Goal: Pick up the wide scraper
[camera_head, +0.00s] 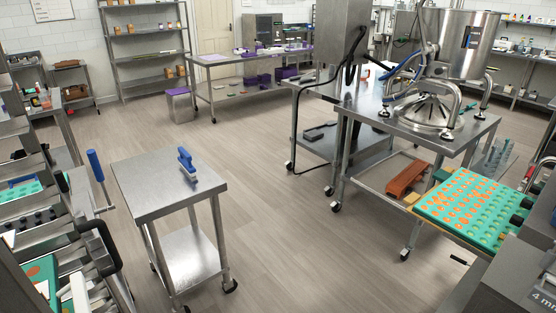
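A blue-handled tool (187,163), which looks like a scraper, rests on the top of a small steel cart (150,196) left of the middle. A pale or metal edge shows at its lower end. A second blue handle (96,166) stands tilted at the left, beside the racks; its lower end reaches toward a thin metal bar. I cannot tell from the picture which of the two is the wide scraper. My gripper is not in view.
A steel table (460,127) with a hopper machine (462,45) stands at the right. A teal mould tray (472,204) with orange pieces is at the right front. Racks (70,285) line the left edge. The floor (270,220) between the small cart and the machine table is clear.

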